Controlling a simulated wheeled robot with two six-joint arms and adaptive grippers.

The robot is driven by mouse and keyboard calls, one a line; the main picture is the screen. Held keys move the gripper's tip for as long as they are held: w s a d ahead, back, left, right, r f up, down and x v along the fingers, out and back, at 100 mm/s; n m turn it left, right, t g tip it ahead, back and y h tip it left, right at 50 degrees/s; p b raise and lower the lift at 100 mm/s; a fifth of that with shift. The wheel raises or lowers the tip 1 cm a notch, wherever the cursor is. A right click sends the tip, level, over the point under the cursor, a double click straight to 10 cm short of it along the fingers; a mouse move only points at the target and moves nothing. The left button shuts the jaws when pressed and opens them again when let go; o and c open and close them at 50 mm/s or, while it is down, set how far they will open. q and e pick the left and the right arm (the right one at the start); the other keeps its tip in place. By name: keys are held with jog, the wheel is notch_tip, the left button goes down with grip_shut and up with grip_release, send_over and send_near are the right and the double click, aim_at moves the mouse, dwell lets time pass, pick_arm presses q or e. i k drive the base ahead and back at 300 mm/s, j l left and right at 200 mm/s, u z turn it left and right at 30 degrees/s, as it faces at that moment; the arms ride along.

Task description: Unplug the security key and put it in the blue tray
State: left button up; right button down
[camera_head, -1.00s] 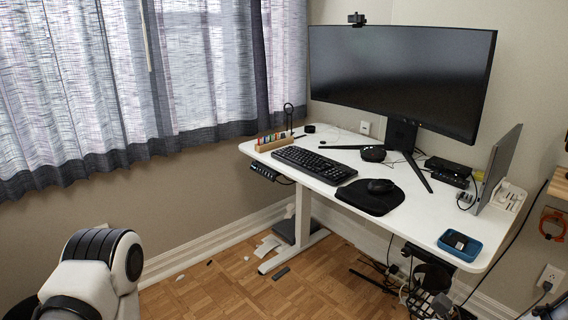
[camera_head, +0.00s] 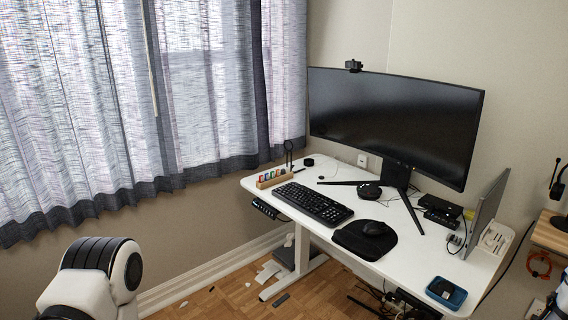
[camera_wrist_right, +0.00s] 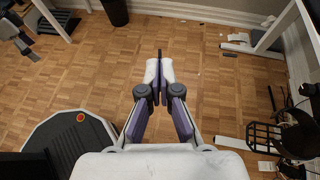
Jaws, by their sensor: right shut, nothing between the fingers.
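The blue tray (camera_head: 459,298) sits near the front right corner of the white desk (camera_head: 405,268), with a small dark item in it. I cannot make out the security key. Black boxes (camera_head: 441,209) with cables stand behind the desk's right part, by the upright laptop (camera_head: 486,215); whether the key is plugged in there is too small to tell. My right gripper (camera_wrist_right: 160,62) is shut and empty over the wooden floor in the right wrist view, away from the tray. My left gripper is out of view; only part of my left arm shows at lower left.
A wide monitor (camera_head: 395,125) stands on the desk behind the keyboard (camera_head: 313,202) and the mouse (camera_head: 375,228) on its dark mat. A white holder (camera_head: 497,238) is beside the laptop. A black wire basket (camera_wrist_right: 262,137) shows at right in the wrist view. The floor below the gripper is mostly clear.

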aim_at(456, 300)
jog(key=i+l, duration=0.1)
jog(key=l, duration=0.25)
jog(key=i+l, duration=0.15)
jog(key=l, duration=0.2)
jog(key=i+l, duration=0.1)
jog(key=l, duration=0.3)
jog(key=i+l, duration=0.1)
jog(key=l, duration=0.25)
jog(key=i+l+u, duration=0.1)
jog(key=l, duration=0.25)
